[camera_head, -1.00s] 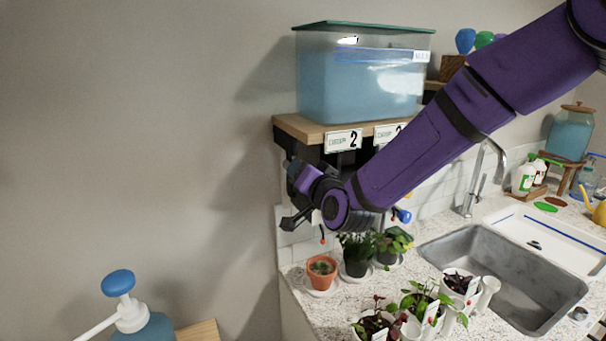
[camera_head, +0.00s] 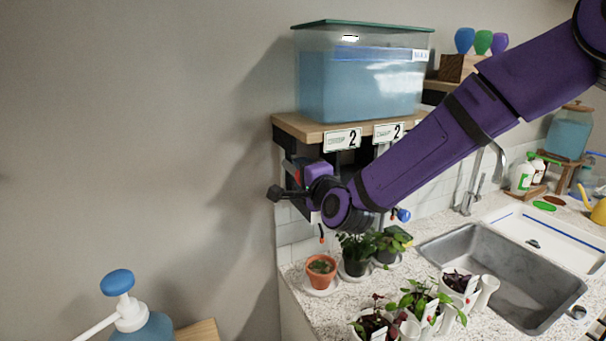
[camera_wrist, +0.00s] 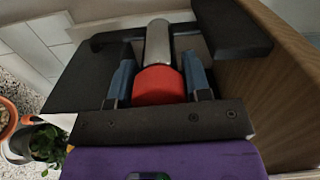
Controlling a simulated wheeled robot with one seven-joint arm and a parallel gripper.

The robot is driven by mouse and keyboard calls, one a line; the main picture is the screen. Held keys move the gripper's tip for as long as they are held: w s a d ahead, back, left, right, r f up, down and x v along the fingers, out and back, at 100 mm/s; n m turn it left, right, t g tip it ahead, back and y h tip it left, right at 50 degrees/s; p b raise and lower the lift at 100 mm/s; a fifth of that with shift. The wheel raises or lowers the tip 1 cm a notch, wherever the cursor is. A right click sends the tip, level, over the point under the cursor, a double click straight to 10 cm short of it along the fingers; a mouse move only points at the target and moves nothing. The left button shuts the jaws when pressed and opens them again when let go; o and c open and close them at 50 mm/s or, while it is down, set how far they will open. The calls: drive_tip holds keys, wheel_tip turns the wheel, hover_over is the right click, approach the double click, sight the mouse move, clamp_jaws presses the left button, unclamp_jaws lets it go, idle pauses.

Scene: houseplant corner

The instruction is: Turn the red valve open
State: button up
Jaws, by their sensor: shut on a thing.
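The red valve (camera_wrist: 158,87) shows in the wrist view as a short red cylinder with a grey metal cylinder behind it. My gripper (camera_wrist: 158,66) is shut on it, with one blue-grey finger pad on each side. In the head view my gripper (camera_head: 290,188) is under the left end of the wooden shelf, beside the wall. The valve is mostly hidden there by my wrist. How far the valve is turned cannot be told.
A tank of blue water (camera_head: 360,85) stands on the wooden shelf (camera_head: 300,127) just above my wrist. Potted plants (camera_head: 321,272) stand on the counter below. A blue valve (camera_head: 402,215) shows right of my wrist. A sink (camera_head: 510,275) lies to the right.

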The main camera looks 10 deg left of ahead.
drive_tip(key=shift+m, duration=0.5)
drive_tip(key=o, duration=0.9)
drive_tip(key=v, duration=1)
drive_tip(key=shift+s+d, duration=0.3)
